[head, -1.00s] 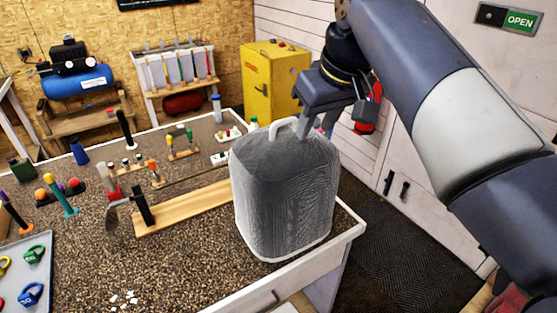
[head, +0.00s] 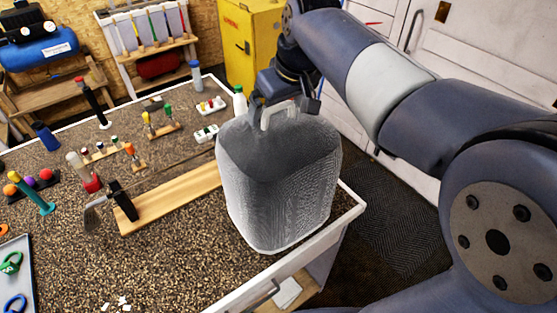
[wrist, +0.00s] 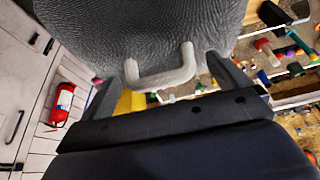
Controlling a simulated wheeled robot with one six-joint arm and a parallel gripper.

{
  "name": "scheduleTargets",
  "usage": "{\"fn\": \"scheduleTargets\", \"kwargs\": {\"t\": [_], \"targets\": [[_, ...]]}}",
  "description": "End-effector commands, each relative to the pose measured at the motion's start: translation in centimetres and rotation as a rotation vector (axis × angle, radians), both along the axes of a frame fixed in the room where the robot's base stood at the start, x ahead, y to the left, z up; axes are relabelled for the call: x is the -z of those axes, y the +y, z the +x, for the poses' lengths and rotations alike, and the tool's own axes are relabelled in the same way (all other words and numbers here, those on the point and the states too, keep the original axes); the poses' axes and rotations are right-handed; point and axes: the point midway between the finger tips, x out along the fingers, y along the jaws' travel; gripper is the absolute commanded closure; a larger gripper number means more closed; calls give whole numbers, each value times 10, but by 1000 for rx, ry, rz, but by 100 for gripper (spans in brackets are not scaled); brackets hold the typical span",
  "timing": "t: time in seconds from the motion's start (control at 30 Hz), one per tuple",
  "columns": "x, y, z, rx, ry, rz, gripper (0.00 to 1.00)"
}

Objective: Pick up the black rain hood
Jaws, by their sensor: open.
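The black rain hood (head: 278,190) stands upright on the corner of the workbench, dark grey on top with a pale rim and a light handle loop (head: 281,115). It also shows at the top of the wrist view (wrist: 140,35). My gripper (head: 283,112) is at the far side of the hood's top, beside the handle. In the wrist view, the pale handle (wrist: 165,75) lies between my two open fingers (wrist: 172,75), with a gap on each side. The lower sides of the hood are hidden in the wrist view.
The speckled bench top (head: 180,255) is clear in front of the hood. Small bottles and tool stands fill the back. A yellow cabinet (head: 250,40) stands behind.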

Motion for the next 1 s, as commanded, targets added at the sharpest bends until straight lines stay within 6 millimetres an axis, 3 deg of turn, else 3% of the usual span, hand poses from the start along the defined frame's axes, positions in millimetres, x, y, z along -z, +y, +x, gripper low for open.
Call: {"fn": "scheduleTargets", "kwargs": {"t": [0.3, 1.0], "targets": [[7, 2, 2, 0, -1, 1, 4], [6, 1, 2, 0, -1, 1, 61]]}}
